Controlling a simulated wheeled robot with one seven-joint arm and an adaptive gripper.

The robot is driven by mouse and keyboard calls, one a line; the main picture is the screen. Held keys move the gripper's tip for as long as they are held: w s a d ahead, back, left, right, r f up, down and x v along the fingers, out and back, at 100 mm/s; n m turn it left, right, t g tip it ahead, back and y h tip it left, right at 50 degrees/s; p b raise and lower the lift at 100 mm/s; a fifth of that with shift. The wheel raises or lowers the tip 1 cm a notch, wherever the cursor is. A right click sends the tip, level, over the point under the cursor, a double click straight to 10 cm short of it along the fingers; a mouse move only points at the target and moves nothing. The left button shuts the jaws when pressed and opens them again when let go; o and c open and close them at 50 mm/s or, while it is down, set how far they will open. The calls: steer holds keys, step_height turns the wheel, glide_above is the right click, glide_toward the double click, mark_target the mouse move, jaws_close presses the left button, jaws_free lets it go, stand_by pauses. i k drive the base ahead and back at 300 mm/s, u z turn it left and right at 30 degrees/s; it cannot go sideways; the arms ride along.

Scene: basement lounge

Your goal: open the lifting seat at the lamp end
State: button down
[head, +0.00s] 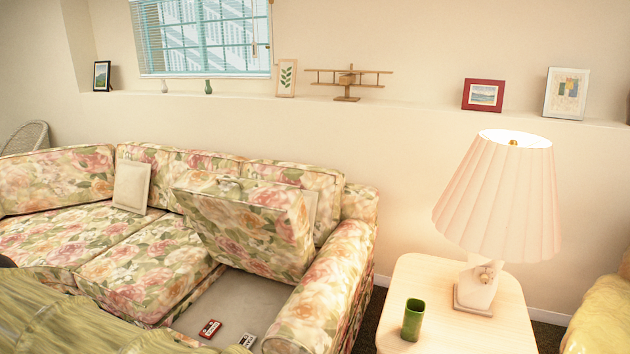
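The floral sofa (125,270) stands along the wall. Its lifting seat at the lamp end (250,225) is tilted up steeply, its top edge close to the backrest. A small grey patch, perhaps a pull or latch, shows at its upper edge. Under it the pale, shallow seat space (225,303) is open to view. A red cassette-like item (210,328) and a pale one (246,341) lie in it. The lamp (497,195) is lit on the side table to the right. My gripper is not in view.
The side table (455,335) also holds a green cup (412,320). A yellow-green cover (60,320) fills the lower left and hides the sofa's near edge. Frames and a model plane (348,82) stand on the ledge.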

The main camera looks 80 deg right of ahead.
mark_target(260, 227)
steer(key=k, duration=0.1)
steer(key=z, duration=1)
